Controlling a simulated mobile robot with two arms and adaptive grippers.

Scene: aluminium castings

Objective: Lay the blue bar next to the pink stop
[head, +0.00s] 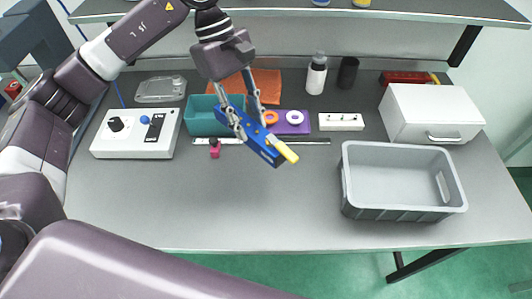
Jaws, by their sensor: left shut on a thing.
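My left gripper (252,128) is shut on the blue bar (263,150), with a finger on either side of it. The bar is held tilted, running from upper left down to lower right, and appears above the table. A yellow piece sticks out at its lower right end. The small pink stop (215,151) stands on the table to the left of the bar, apart from it in the picture, by a thin metal strip (312,141). The bar hides part of the strip. My right gripper is not in view.
A teal bin (199,123) and a purple block with rings (292,128) stand behind the bar. A white control box (137,143) is at left, a grey crate (401,214) at right. The table's front middle (240,215) is clear.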

